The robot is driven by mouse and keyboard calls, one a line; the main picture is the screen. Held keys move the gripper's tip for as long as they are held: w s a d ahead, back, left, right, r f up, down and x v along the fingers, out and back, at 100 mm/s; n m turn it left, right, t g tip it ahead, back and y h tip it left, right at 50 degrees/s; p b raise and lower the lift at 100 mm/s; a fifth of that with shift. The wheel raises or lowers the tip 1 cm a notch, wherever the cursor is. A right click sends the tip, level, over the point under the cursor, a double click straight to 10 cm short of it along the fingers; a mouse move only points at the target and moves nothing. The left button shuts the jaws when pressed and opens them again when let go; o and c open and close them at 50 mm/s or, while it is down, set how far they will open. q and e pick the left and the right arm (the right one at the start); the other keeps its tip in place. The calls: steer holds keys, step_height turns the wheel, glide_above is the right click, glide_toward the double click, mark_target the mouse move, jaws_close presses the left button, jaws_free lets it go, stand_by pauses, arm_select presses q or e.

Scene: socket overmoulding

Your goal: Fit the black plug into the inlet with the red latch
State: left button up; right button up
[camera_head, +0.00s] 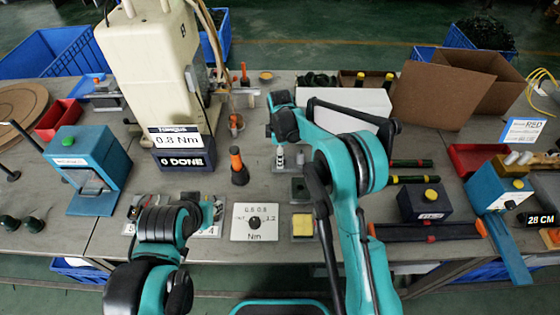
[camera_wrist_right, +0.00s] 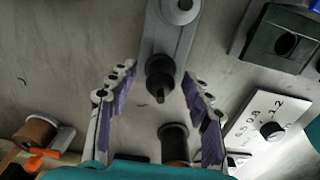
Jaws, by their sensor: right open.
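A black cylindrical piece, which looks like the plug (camera_wrist_right: 160,72), stands on a grey plate (camera_wrist_right: 165,35) in the right wrist view. My right gripper (camera_wrist_right: 160,95) is open over it, with one finger on each side and clear gaps between. In the head view the right wrist (camera_head: 284,122) hangs over this spot; its fingers cannot be made out clearly. A small dark part with a bit of red (camera_head: 147,200), perhaps the inlet with its latch, lies at the left, partly hidden by my left arm. My left gripper (camera_head: 210,212) is low over the table; its fingers are unclear.
An orange-and-black tool (camera_head: 238,168) stands left of the plate. A dial plate marked Nm (camera_head: 242,234) and a dark green block with a hole (camera_wrist_right: 262,38) are close by. A cream machine (camera_head: 145,60) stands behind. A white box (camera_head: 350,100) lies beyond the right arm.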

jaws_close()
steer(key=shift+r, duration=0.1)
